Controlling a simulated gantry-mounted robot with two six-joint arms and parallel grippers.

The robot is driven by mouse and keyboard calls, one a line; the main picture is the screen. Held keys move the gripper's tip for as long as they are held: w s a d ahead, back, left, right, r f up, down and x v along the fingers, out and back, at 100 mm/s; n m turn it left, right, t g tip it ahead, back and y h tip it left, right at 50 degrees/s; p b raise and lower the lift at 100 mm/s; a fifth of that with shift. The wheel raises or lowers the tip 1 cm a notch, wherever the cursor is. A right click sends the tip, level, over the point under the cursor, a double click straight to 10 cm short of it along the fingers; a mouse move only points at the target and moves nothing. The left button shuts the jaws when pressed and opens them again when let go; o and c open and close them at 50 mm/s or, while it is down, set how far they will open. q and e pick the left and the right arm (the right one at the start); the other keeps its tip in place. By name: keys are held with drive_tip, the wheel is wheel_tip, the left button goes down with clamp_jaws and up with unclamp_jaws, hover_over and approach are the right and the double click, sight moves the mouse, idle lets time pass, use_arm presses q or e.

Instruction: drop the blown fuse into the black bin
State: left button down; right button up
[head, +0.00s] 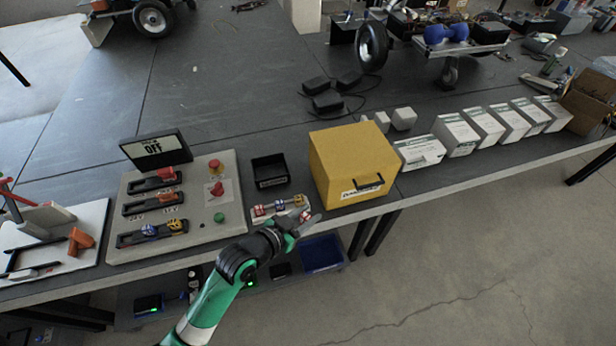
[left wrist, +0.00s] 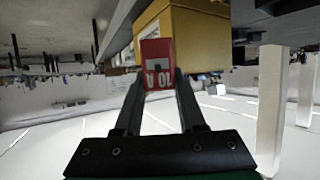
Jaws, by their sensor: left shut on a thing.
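My left gripper (head: 303,228) is at the front edge of the bench, beside a small tray with fuses (head: 281,206). In the left wrist view, my left gripper (left wrist: 160,90) is shut on a red fuse (left wrist: 157,50) with a pale label, held between the fingertips. In the head view the held fuse is too small and covered to make out clearly. The small open black bin (head: 268,165) stands on the bench, behind the fuse tray and left of the yellow box. The bin's inside looks dark. My right gripper is not in view.
A yellow box (head: 350,160) stands right of the bin. A grey panel (head: 190,205) with red levers, buttons and fuse holders lies left, with a black OFF sign (head: 156,147) behind it. Several white boxes (head: 455,132) line the bench at right. The bench behind the bin is clear.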

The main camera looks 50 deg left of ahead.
use_arm(q)
drive_tip(key=w+a+f+n+y+b, duration=0.1)
drive_tip(key=w+a+f+b, duration=0.2)
drive_tip(key=a, duration=0.5)
drive_tip(key=w+a+f+y+b, duration=0.1)
drive_tip(key=w+a+f+b, duration=0.1)
drive_tip(key=w+a+b, duration=0.4)
drive_tip(key=s+a+r+n+y+b, duration=0.1)
drive_tip(key=a+r+n+b, duration=0.1)
drive_tip(key=a, duration=1.5)
drive_tip(key=shift+g, duration=0.3)
wheel_tip(320, 180, down, 7)
drive_tip(key=b, duration=0.5)
drive_tip(key=shift+d+r, duration=0.1)
drive_tip(key=shift+r, duration=0.1)
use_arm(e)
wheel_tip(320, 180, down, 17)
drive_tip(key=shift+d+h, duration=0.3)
use_arm(q)
drive_tip(key=shift+c, duration=2.1)
unclamp_jaws()
